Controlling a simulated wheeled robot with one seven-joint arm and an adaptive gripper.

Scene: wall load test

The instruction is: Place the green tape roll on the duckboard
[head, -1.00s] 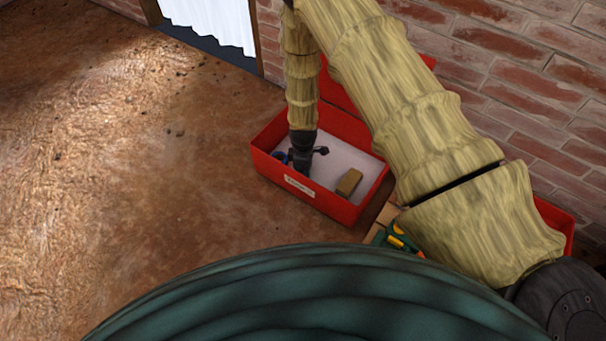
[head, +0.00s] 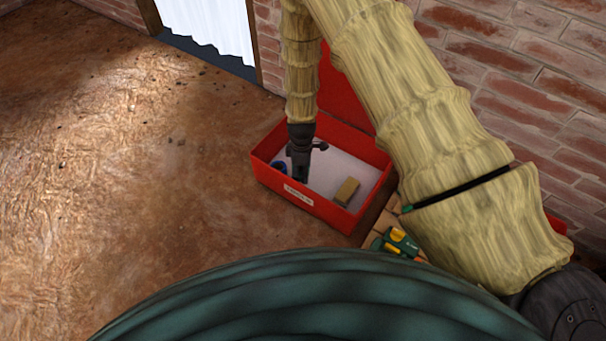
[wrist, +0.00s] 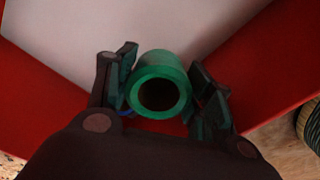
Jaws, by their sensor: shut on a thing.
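The green tape roll (wrist: 159,85) sits between the two fingers of my gripper (wrist: 162,92) in the wrist view, its round hole facing the camera. My gripper is shut on it. In the head view my gripper (head: 301,172) points down inside the red crate (head: 326,217), near its left side, and hides the roll. The duckboard (head: 378,229) shows as light wooden slats just right of the crate. My arm covers much of it.
A blue item (head: 279,168) lies in the crate left of my gripper, and a tan block (head: 346,191) lies at its right. A green and yellow tool (head: 402,241) is on the duckboard. A brick wall (head: 490,75) stands behind. Open floor (head: 130,190) lies left.

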